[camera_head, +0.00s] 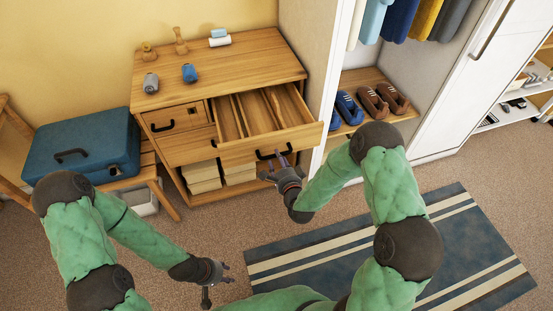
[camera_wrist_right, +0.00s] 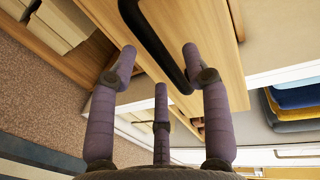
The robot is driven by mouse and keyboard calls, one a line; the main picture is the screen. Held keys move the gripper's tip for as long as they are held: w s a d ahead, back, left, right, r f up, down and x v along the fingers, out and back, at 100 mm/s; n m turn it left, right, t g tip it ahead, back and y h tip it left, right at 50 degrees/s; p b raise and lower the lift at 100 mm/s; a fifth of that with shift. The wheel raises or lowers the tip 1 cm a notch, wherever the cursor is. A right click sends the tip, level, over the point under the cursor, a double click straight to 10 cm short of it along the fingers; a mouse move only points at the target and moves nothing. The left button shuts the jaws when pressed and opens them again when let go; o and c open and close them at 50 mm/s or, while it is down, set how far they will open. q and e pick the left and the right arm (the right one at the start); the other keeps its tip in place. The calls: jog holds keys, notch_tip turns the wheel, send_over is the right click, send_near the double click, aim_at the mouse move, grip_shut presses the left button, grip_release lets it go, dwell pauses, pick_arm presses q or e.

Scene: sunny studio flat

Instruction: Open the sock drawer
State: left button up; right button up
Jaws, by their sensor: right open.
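The wooden dresser (camera_head: 220,61) has its upper right drawer (camera_head: 262,148) pulled out; inside are long wooden dividers, and no socks show. The drawer's black handle (camera_head: 272,154) is on its front and also shows in the right wrist view (camera_wrist_right: 153,42). My right gripper (camera_head: 284,166) is open just in front of this handle. In the right wrist view its fingers (camera_wrist_right: 160,70) are spread, with the handle between and beyond them; contact cannot be told. My left gripper (camera_head: 219,278) is low over the carpet, fingers apart and empty, away from the dresser.
A smaller closed drawer (camera_head: 176,120) is left of the open one. A blue suitcase (camera_head: 83,147) lies on a bench at left. A wardrobe with shoes (camera_head: 370,102) stands right. A striped rug (camera_head: 390,245) covers floor.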

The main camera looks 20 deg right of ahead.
jog(key=shift+w+f, duration=0.15)
jog(key=shift+w, duration=0.55)
jog(key=shift+w+f, duration=0.1)
jog(key=shift+w, duration=0.55)
grip_shut()
jog(key=shift+s, duration=0.15)
jog(key=shift+s, duration=2.75)
grip_release()
